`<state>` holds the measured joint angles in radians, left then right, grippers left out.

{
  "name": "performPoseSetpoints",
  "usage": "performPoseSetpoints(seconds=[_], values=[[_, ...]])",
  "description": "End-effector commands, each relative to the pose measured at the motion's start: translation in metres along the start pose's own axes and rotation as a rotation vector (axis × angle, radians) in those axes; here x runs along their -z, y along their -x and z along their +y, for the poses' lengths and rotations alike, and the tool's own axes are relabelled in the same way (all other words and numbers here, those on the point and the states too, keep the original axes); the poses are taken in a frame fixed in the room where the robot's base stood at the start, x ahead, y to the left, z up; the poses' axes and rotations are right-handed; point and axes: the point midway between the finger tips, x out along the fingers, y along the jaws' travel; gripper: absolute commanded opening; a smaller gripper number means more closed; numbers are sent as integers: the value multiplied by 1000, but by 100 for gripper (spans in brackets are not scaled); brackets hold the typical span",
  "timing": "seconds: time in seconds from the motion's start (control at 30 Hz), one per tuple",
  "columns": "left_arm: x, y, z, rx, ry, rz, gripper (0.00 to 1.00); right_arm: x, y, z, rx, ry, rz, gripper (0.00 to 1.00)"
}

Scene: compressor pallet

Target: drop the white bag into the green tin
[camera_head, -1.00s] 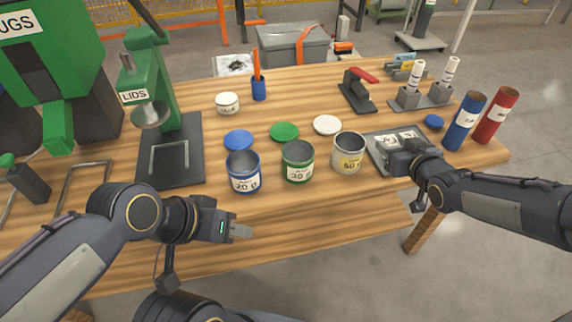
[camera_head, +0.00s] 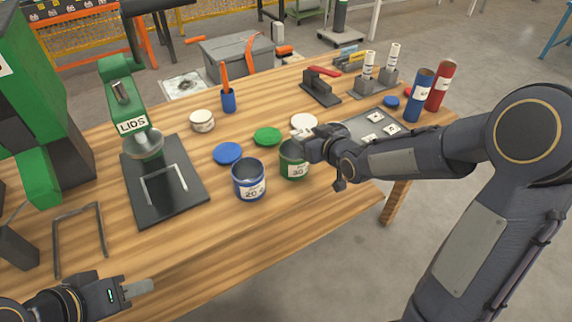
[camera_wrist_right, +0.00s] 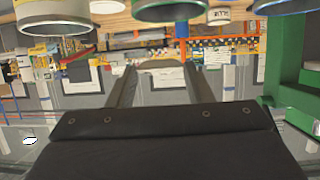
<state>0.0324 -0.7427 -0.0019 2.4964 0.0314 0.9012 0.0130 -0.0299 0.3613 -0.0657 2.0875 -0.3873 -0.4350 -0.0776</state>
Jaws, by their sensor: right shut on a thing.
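The green tin (camera_head: 293,163) stands open on the bench in the head view, with a label reading 30. My right gripper (camera_head: 302,138) is right at its rim, on the right side, and hides part of the mouth. It is shut on the white bag, a small pale shape (camera_wrist_right: 160,66) between the fingers in the right wrist view. In the head view the bag is mostly hidden or too small to make out. My left gripper (camera_head: 138,288) is low at the bench's front left, apart from the tins; its finger gap cannot be seen.
The blue tin (camera_head: 249,182) stands close left of the green tin. Blue (camera_head: 228,153), green (camera_head: 267,136) and white (camera_head: 304,121) lids lie behind. A tray (camera_head: 358,125) with white squares is to the right. The green press (camera_head: 128,95) stands left.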

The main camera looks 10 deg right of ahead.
Motion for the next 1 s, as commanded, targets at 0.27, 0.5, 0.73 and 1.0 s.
performPoseSetpoints(seconds=[0.27,0.5,0.73,1.0], values=[[-10,-20,-9,0,0,0,36,-34,-14,0,1,0,-1,25],[-13,-25,-11,0,0,0,36,-46,-19,0,1,0,0,25],[-12,-24,-11,0,0,0,36,-45,-19,0,1,1,0,49],[-12,-24,-11,0,0,0,36,-45,-19,0,1,1,0,72]])
